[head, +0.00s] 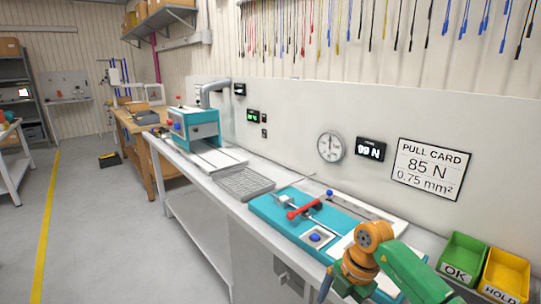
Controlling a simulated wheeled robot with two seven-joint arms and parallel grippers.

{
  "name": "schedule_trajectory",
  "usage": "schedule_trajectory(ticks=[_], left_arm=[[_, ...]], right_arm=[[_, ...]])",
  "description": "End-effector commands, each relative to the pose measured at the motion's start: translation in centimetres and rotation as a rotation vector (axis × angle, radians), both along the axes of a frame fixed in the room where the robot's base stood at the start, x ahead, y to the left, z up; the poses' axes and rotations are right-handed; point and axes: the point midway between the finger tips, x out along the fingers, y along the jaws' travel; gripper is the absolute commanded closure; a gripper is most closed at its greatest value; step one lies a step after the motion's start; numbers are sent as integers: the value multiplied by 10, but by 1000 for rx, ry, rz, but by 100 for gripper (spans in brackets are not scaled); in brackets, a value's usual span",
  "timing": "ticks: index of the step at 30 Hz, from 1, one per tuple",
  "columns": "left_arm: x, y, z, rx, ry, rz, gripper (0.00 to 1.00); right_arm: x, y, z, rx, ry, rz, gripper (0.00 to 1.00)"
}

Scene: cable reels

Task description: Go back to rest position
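An arm of mine, with a green link (412,276) and orange joints (357,268), comes in from the lower right. It hangs in front of the bench and covers part of its front edge. No gripper fingers can be made out on it, and my other arm does not show. A teal fixture (268,207) with a red-handled lever (304,210) and a blue button (315,238) lies on the bench, just beyond the arm. Nothing is seen held.
A green OK bin (462,256) and a yellow HOLD bin (507,272) stand at the bench's right. A teal machine (193,128) and a grey grid tray (243,184) stand farther left. Wires hang above.

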Motion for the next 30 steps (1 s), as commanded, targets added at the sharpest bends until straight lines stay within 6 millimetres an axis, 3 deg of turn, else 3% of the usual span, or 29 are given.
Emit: schedule_trajectory(ticks=[5, 7, 9, 11, 12, 14, 15, 17, 18, 20, 21, 24, 27, 30], left_arm=[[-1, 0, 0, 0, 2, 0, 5], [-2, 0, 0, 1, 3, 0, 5], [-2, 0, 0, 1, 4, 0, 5], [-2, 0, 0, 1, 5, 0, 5], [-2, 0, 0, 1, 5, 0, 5], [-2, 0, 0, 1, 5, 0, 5], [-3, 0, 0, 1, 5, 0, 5], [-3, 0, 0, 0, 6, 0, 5], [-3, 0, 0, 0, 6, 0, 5], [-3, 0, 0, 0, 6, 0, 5], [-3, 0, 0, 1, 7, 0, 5], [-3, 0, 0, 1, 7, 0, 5], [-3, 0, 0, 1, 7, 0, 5], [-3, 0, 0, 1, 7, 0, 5]], right_arm=[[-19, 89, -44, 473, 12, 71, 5], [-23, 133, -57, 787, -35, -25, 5], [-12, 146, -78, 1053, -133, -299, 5], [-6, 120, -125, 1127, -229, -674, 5], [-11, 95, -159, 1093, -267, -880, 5], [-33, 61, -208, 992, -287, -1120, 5], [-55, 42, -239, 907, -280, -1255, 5], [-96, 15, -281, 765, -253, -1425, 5], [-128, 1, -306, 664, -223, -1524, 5], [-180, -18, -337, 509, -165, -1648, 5], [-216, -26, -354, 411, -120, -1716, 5], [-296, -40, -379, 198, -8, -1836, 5], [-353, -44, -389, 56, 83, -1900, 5], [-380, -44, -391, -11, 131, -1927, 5]])
